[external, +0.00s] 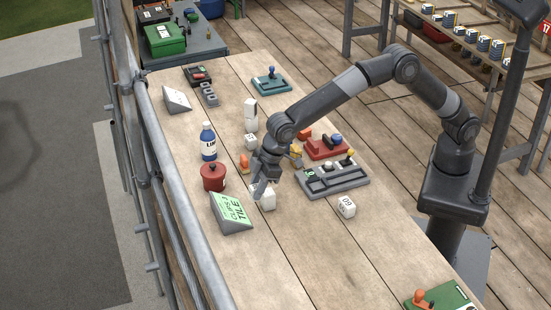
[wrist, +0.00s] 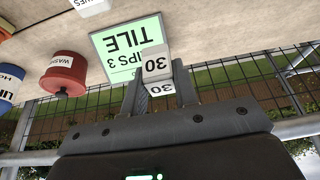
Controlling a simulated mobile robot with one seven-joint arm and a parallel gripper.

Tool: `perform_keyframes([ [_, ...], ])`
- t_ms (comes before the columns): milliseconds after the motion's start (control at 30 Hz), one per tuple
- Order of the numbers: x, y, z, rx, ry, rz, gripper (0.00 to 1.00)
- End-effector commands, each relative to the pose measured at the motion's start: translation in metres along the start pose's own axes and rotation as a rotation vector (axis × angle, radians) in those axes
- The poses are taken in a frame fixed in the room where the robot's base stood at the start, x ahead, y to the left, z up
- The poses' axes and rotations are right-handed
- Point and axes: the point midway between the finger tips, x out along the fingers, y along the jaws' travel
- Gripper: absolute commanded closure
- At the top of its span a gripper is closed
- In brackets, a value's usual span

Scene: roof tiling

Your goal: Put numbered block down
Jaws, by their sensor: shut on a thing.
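My gripper (wrist: 160,97) is shut on a white numbered block (wrist: 157,66) marked "30", which shows between the two fingers in the wrist view. In the external view the block (external: 268,201) is at the fingertips, low over the wooden table (external: 290,262). I cannot tell whether it touches the table. A sign with a green face (external: 233,211) reading "TILE" stands just left of the block. Another white block (external: 347,207) marked with digits sits on the table to the right.
A red pot (external: 213,177) and a blue bottle (external: 208,142) stand left of my gripper. A grey tray (external: 340,184) lies to its right. A red holder (external: 328,148) is behind the tray. The front middle of the table is clear.

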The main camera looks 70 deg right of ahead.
Motion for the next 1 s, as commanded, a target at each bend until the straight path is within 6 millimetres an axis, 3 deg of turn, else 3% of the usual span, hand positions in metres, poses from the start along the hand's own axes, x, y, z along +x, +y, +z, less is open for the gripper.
perform_keyframes([
  [167,-0.019,-0.013,0.030,-0.005,0.000,0.004,0.95],
  [600,-0.065,-0.034,0.141,0.013,0.000,0.008,0.95],
  [800,-0.071,-0.037,0.165,0.018,0.001,0.007,0.95],
  [1000,-0.056,-0.059,0.167,0.014,-0.001,0.006,0.95],
])
